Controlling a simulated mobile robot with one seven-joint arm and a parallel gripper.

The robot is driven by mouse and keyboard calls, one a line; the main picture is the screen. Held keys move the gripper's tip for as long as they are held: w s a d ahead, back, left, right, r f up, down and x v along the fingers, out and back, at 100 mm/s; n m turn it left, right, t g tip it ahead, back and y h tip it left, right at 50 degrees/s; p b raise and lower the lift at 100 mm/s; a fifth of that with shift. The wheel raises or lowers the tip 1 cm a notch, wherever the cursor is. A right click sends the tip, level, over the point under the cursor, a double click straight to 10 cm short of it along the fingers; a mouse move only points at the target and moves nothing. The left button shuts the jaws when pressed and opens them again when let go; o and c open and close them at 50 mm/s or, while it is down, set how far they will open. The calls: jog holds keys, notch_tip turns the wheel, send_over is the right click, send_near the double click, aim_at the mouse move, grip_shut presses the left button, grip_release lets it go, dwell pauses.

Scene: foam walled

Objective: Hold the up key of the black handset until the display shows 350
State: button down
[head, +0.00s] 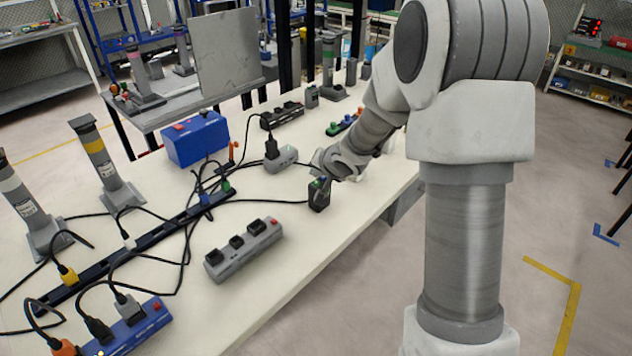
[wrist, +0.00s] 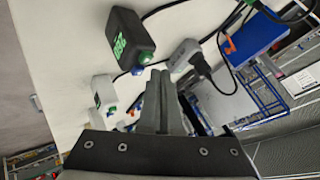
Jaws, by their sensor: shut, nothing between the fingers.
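The black handset (head: 319,197) stands on the white table below the end of my arm in the head view. In the wrist view the black handset (wrist: 136,32) shows a lit green display, turned sideways; its digits are too small to read surely. A green key (wrist: 145,57) and a blue key (wrist: 138,70) sit at its end; which is the up key I cannot tell. My gripper (wrist: 160,73) is shut and empty, its fingertips close beside the keys. Whether they touch a key is unclear.
A white handset (wrist: 104,92) with a green display stands near the black one. A grey socket block (head: 282,160) with a black plug lies close behind. A grey power strip (head: 243,250), a long dark strip (head: 130,247) and loose cables lie left. A blue box (head: 195,138) stands farther back.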

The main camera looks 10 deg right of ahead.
aim_at(317, 188)
jog(key=shift+f, duration=0.1)
jog(key=shift+f, duration=0.35)
jog(key=shift+f+b, duration=0.55)
dwell(1.7)
jog(key=shift+r, duration=0.15)
jog(key=shift+r+p, duration=0.8)
jog(key=shift+p, duration=0.25)
notch_tip(317, 188, up, 5)
jog(key=p, duration=0.5)
dwell(0.4)
